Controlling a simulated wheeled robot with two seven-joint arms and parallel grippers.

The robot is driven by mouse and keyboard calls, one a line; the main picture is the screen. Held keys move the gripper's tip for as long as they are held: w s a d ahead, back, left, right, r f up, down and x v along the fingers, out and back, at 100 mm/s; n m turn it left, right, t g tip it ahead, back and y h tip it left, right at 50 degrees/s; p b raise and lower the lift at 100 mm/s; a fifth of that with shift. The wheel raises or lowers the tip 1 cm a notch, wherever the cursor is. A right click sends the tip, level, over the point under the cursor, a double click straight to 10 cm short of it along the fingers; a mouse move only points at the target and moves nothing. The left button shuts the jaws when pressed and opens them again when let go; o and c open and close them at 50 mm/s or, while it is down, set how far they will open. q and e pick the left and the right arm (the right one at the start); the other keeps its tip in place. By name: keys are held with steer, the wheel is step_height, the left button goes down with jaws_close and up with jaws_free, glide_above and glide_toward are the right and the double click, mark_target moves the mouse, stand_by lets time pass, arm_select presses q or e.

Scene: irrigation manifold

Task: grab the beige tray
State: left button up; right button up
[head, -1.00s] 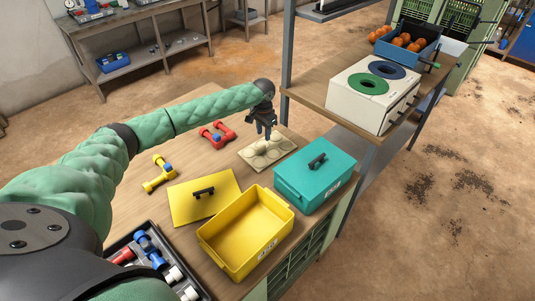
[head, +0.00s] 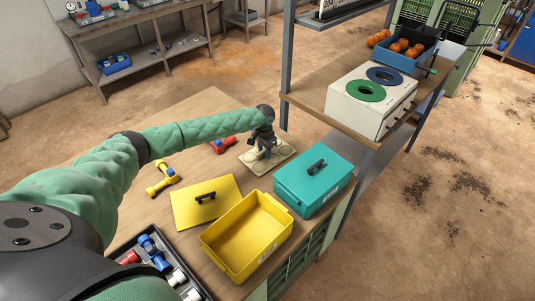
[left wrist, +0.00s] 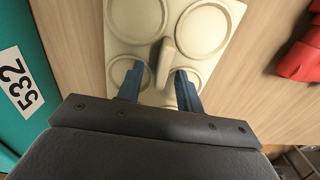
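The beige tray (head: 283,150) lies flat on the wooden workbench, behind the teal box. In the left wrist view the beige tray (left wrist: 205,30) shows round shallow recesses and a raised grip bar (left wrist: 171,55) in its middle. My left gripper (head: 263,153) points down over the tray and hides part of it. In the left wrist view its blue fingers (left wrist: 160,76) are apart, one on each side of the bar's near end, with gaps visible. How close the fingertips are to the tray surface is hard to tell. My right gripper is not in view.
A teal lidded box (head: 313,181) stands close to the tray's right. An open yellow bin (head: 247,237), a yellow lid (head: 205,203), a yellow fitting (head: 162,180) and a red fitting (head: 224,144) are on the bench. A shelf with a white box (head: 371,100) stands behind right.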

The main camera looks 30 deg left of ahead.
arm_select(q)
steer(key=shift+c, duration=0.3)
jaws_close()
